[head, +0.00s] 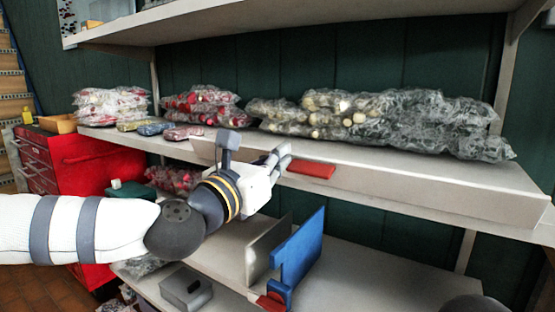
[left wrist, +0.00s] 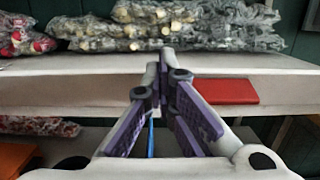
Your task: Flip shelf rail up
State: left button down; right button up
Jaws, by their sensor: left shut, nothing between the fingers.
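The shelf rail (head: 430,191) is a long pale grey board along the front edge of the middle shelf. It also crosses the left wrist view (left wrist: 60,92). I cannot tell clearly how it is hinged. A red flat piece (head: 312,170) sits at the rail, just right of my left gripper (head: 284,156). The red piece also shows in the left wrist view (left wrist: 228,91). My left gripper is shut and empty, its fingertips in front of the shelf edge near the rail. I cannot tell whether they touch it. My right gripper is not in view.
Clear bags of bottles (head: 385,115) and red-capped goods (head: 205,105) lie on the middle shelf. Below, a blue upright panel (head: 298,248) and a grey panel (head: 264,250) stand on the lower shelf. A red tool cabinet (head: 85,165) stands at left.

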pick_arm(q)
jog(key=shift+w+d+r+b, duration=0.3)
jog(key=shift+w+d+r, duration=0.15)
jog(key=shift+w, duration=0.05)
dwell(2.4)
jog(key=shift+f, duration=0.15)
dwell(0.6)
